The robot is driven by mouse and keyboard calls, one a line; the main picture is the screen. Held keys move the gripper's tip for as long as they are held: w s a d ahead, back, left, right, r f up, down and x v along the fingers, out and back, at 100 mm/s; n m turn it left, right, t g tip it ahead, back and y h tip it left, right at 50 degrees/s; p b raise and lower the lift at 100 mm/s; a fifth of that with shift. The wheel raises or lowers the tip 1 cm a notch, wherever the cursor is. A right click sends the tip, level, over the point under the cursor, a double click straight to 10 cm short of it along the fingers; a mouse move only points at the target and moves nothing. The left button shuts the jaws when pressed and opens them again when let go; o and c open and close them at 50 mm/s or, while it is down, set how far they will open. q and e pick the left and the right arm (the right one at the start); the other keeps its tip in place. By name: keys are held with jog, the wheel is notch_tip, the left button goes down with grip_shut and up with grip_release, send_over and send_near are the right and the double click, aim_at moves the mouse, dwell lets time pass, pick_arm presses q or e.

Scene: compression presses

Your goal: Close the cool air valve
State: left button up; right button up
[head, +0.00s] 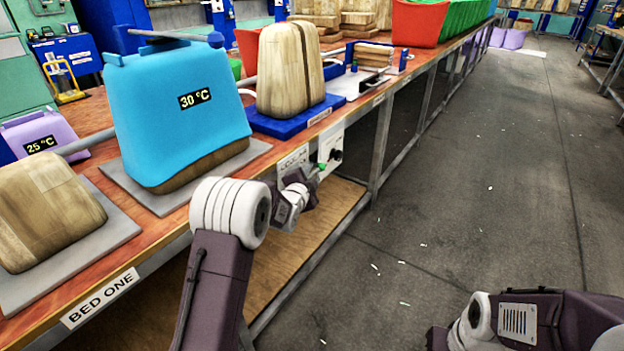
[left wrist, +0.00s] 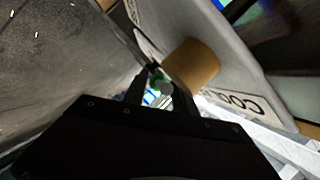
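The cool air valve shows as a small green handle (head: 322,167) on the front of the bench, beside a white label reading "COOL" (head: 293,160). My left gripper (head: 313,178) is at the green handle, mostly side-on in the head view. In the left wrist view the two dark fingers (left wrist: 157,88) stand on either side of a small grey and green part (left wrist: 155,77). I cannot tell whether they touch it. The label (left wrist: 243,103) shows to the right there. My right gripper is out of view; only part of the right arm shows.
A tan cylinder (left wrist: 192,64) sits close to the fingers. A white panel with a black knob (head: 331,148) is just right of the valve. The blue 30 °C cover (head: 175,115) and wooden forms stand on the bench above.

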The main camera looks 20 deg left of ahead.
pick_arm(q)
jog(key=shift+w+f, duration=0.1)
jog(key=shift+w, duration=0.45)
grip_shut()
dwell(1.0)
